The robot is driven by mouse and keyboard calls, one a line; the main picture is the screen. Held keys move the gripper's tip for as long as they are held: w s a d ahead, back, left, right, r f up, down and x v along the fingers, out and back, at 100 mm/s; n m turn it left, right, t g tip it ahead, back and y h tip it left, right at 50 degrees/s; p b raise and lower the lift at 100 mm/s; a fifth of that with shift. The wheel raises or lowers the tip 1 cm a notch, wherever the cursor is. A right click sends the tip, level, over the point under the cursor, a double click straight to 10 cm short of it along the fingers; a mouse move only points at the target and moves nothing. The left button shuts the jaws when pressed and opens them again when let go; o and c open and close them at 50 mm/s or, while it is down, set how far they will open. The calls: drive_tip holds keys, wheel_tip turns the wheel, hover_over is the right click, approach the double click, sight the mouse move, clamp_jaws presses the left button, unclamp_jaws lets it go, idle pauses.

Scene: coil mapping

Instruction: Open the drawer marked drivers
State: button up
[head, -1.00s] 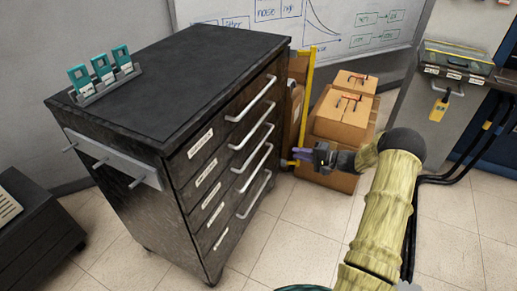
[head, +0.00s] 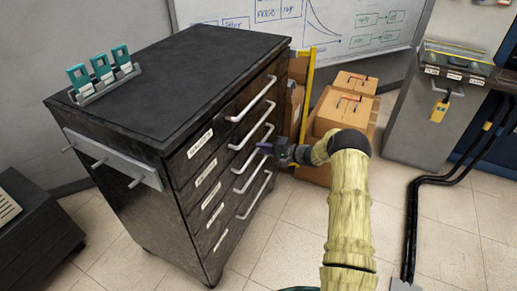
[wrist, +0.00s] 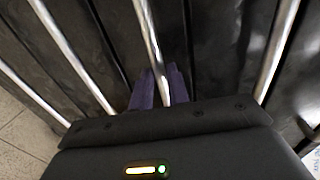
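The black drawer cabinet (head: 150,215) stands left of centre in the head view, with several closed drawers, each with a pale label and a long silver handle. The labels, such as the top one (head: 200,143), are too small to read, so I cannot tell which says drivers. My gripper (head: 266,149) is at the right part of the cabinet front, near the middle handles. In the wrist view its two purple fingers (wrist: 161,88) are slightly apart, with a silver handle bar (wrist: 149,35) showing between them. I cannot tell whether they touch it.
Cardboard boxes (head: 345,112) and a yellow upright (head: 307,90) stand right of the cabinet. A teal-item rack (head: 105,82) sits on its top. A grey bench (head: 425,130) and black floor cables (head: 412,225) are at right. The tiled floor before the drawers is clear.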

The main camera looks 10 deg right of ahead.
drive_tip(key=shift+x, duration=1.15)
drive_tip(key=shift+c, duration=0.3)
clamp_jaws()
drive_tip(key=shift+s+d, duration=0.1)
